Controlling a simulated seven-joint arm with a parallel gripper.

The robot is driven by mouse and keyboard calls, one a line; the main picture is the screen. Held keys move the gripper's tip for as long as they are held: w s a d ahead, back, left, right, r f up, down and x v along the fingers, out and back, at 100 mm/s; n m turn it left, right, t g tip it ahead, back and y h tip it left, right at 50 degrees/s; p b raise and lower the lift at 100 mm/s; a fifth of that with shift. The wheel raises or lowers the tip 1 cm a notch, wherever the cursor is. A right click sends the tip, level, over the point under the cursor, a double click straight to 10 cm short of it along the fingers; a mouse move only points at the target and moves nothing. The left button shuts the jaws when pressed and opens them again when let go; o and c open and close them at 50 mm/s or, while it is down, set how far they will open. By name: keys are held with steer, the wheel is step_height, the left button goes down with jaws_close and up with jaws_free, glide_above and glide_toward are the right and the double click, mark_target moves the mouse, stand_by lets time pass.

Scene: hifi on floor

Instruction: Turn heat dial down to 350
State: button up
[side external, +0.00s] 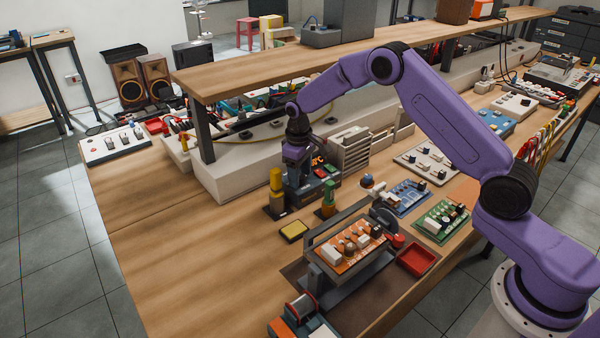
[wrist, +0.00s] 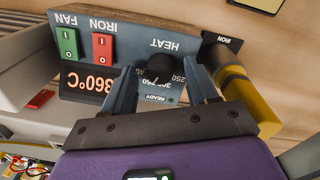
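The soldering station (side external: 322,192) stands on the workbench, below my gripper (side external: 297,158) in the side view. In the wrist view its dark front panel (wrist: 135,38) appears upside down. The black heat dial (wrist: 160,68) is between the two fingertips of my gripper (wrist: 163,82), with gaps visible on both sides. The fingers are open, one on each side of the dial. The red-orange display (wrist: 92,84) reads 360°C. Scale numbers such as 250 show beside the dial, partly hidden; the dial's pointer is hard to make out.
A green fan switch (wrist: 67,43) and a red iron switch (wrist: 102,46) sit beside the dial on the panel. A yellow-handled iron (wrist: 246,98) stands close by the right finger. A circuit board in a holder (side external: 347,248) and a red tray (side external: 416,260) are nearby.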

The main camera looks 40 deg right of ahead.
step_height(320, 180, up, 17)
steer(key=shift+s+a+r, duration=0.15)
steer(key=shift+a+r, duration=0.05)
steer(key=shift+a, duration=0.15)
stand_by(0.5)
steer(key=s+a+r+n, duration=0.15)
steer(key=s+a, duration=0.25)
steer(key=s, duration=0.6)
steer(key=s+a+r+n, duration=0.1)
steer(key=s+a+n, duration=0.25)
steer(key=s, duration=0.55)
steer(key=s+d+f+n, duration=0.1)
steer(key=s+d, duration=0.1)
steer(key=s, duration=0.6)
steer(key=s+d+f+n, duration=0.1)
steer(key=s+d, duration=0.2)
steer(key=s, duration=0.5)
steer(key=s+d+f+n+y, duration=0.1)
steer(key=s+d+f, duration=0.1)
steer(key=s, duration=0.6)
steer(key=shift+s+d, duration=0.25)
